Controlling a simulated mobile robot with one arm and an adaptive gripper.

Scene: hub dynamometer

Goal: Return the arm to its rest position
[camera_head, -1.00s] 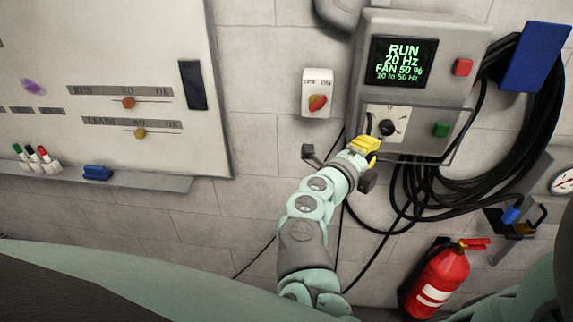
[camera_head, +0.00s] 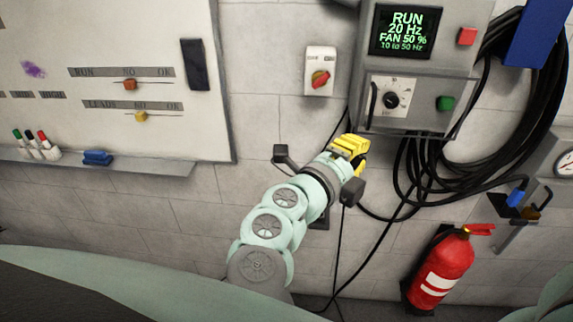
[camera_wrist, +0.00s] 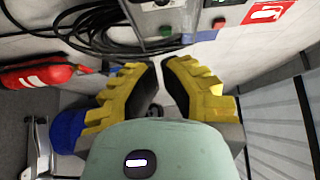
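My gripper (camera_head: 350,146) has yellow fingers and is in front of the tiled wall, below and left of the grey control box (camera_head: 460,90). It is clear of the box's dial (camera_head: 391,100). In the wrist view, my gripper (camera_wrist: 161,64) shows a narrow gap between its two fingertips with nothing held in it. My arm (camera_head: 270,222) reaches up from the lower middle, bent. The box's display (camera_head: 404,32) reads RUN, 20 Hz, FAN 50 %, 10 to 50 Hz.
Black cables (camera_head: 420,180) hang at the right. A fire extinguisher (camera_head: 440,270) hangs at lower right. A whiteboard (camera_head: 100,40) with a tray (camera_head: 150,165) is left. The wall below the tray is bare.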

